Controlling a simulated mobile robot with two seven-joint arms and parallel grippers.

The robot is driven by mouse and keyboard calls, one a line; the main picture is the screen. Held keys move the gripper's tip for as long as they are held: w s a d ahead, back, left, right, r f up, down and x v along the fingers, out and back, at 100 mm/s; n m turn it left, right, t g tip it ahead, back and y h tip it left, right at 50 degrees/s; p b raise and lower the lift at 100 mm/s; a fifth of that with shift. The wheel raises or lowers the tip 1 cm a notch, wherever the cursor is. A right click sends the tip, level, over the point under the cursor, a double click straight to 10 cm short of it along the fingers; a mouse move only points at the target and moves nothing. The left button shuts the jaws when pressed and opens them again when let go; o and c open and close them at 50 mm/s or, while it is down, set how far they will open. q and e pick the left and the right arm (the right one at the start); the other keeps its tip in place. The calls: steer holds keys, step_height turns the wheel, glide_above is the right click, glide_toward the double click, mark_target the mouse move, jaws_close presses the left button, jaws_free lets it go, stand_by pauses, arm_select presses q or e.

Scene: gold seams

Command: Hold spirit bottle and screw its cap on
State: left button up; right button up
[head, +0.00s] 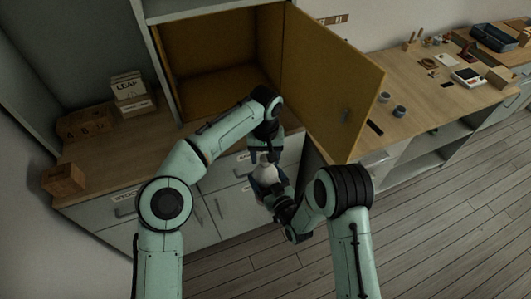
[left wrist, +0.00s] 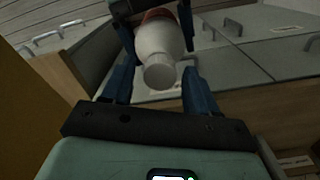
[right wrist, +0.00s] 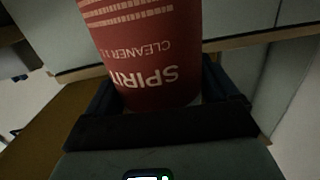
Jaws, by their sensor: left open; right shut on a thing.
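The spirit bottle (head: 266,171) is white with a red label and is held in the air in front of the drawers. The label (right wrist: 145,50) reads "SPIRIT CLEANER" upside down in the right wrist view. My right gripper (head: 266,187) is shut on the bottle's body.
An open yellow cabinet door (head: 330,85) stands close to the right of my left arm. Drawers (head: 235,190) lie behind the bottle. Boxes (head: 130,92) sit on the left counter. A workbench (head: 425,95) with small items stands at right. The floor (head: 440,210) at right is clear.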

arm_select(q)
jaws_close()
steer(key=m, duration=0.4)
steer(key=shift+r+m, duration=0.1)
steer(key=shift+m, duration=0.2)
steer(key=m, duration=0.3)
steer(key=shift+m, duration=0.3)
steer(key=shift+o, duration=0.6)
jaws_free()
step_height(320, 180, up, 12)
